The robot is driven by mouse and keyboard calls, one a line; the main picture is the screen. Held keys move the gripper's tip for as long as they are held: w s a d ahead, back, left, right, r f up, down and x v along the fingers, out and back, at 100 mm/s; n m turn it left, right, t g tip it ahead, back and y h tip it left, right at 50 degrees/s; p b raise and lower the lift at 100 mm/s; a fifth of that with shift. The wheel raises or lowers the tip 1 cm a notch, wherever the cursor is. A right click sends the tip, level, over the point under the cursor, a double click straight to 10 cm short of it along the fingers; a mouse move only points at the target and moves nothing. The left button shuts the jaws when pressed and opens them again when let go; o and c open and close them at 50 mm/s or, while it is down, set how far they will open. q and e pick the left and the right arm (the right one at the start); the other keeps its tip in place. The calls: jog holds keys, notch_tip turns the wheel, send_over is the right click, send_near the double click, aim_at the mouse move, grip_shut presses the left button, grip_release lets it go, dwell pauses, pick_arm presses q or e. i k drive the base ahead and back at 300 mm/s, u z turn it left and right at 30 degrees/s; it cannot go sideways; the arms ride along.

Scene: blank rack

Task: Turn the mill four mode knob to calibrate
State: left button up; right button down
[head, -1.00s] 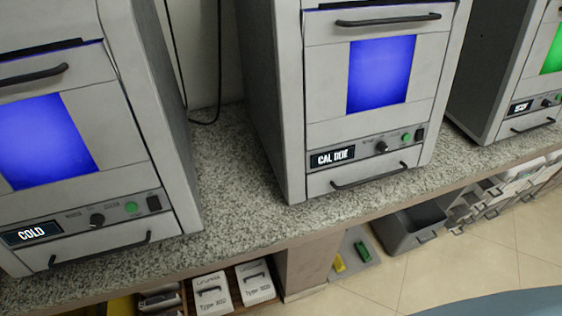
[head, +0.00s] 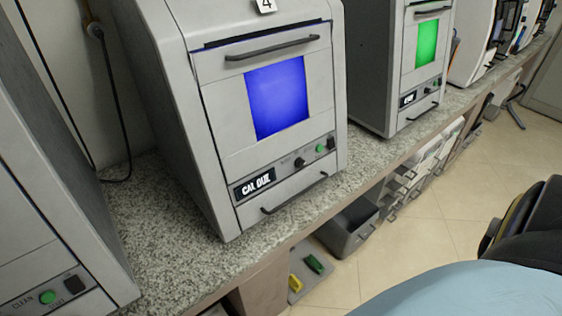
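Mill four (head: 172,75) is a grey box-shaped machine on the counter, with a tag reading 4 (head: 265,5) on its top. Its window (head: 277,97) glows blue and its display (head: 255,184) appears to read CAL DUE. The dark mode knob (head: 299,163) sits on the front panel, right of the display and beside a green button (head: 319,148) and a black switch (head: 331,142). The knob's pointer and its printed mode labels are too small to read. Neither of my grippers is in view.
The speckled counter (head: 160,225) carries another mill at left (head: 45,200) and one with a green window (head: 426,44) at right. Below stand a grey bin (head: 345,235) and a tray with yellow and green items. A light blue rounded surface (head: 455,290) fills the lower right.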

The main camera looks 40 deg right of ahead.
aim_at(300, 163)
jog(key=z, duration=1.35)
jog(key=k, duration=0.35)
jog(key=z, duration=0.45)
jog(key=i, duration=1)
jog(key=u, duration=0.65)
